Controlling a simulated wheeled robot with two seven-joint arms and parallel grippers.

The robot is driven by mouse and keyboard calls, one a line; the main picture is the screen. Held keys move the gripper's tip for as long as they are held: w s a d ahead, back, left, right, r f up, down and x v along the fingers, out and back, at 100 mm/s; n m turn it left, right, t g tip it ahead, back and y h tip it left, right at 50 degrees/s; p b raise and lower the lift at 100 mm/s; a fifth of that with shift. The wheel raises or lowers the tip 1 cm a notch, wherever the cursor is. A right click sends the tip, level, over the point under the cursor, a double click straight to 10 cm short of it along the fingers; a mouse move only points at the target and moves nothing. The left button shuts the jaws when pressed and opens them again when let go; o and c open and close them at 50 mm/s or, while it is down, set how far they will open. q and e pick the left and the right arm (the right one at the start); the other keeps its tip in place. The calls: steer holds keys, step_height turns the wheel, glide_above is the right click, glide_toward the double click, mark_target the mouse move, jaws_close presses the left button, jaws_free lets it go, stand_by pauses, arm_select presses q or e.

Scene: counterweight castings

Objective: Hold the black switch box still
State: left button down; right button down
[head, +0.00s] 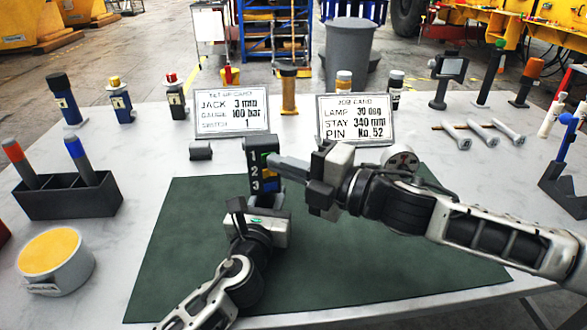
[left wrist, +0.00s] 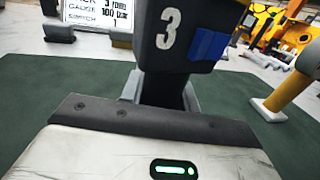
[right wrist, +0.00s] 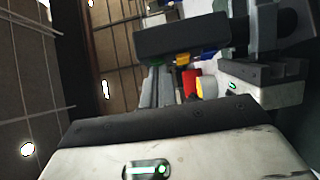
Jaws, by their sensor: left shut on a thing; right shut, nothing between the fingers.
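The black switch box (head: 257,152) stands upright above the green mat, its face numbered 1, 2, 3 beside coloured switches. My left gripper (head: 264,190) is shut on its lower part from below. In the left wrist view the box (left wrist: 158,52) shows the numeral 3 and a blue switch. My right gripper (head: 276,163) is shut and empty, its tips at the right side of the box near the switches. I cannot tell whether they touch it. The right wrist view does not show the contact clearly.
The green mat (head: 180,245) is mostly bare. A set-up card (head: 232,112) reading "SWITCH 1" and a job card (head: 355,119) stand behind. A dark holder (head: 70,198) and a yellow-topped drum (head: 52,262) stand left.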

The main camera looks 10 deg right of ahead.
arm_select(q)
steer(key=shift+s+f, duration=0.1)
steer(key=shift+f, duration=0.25)
arm_select(e)
steer(key=v, duration=1.1)
steer(key=shift+d, duration=0.35)
arm_select(q)
steer(key=c, duration=1)
jaws_free()
steer(key=shift+o, duration=0.2)
steer(key=shift+r, duration=0.2)
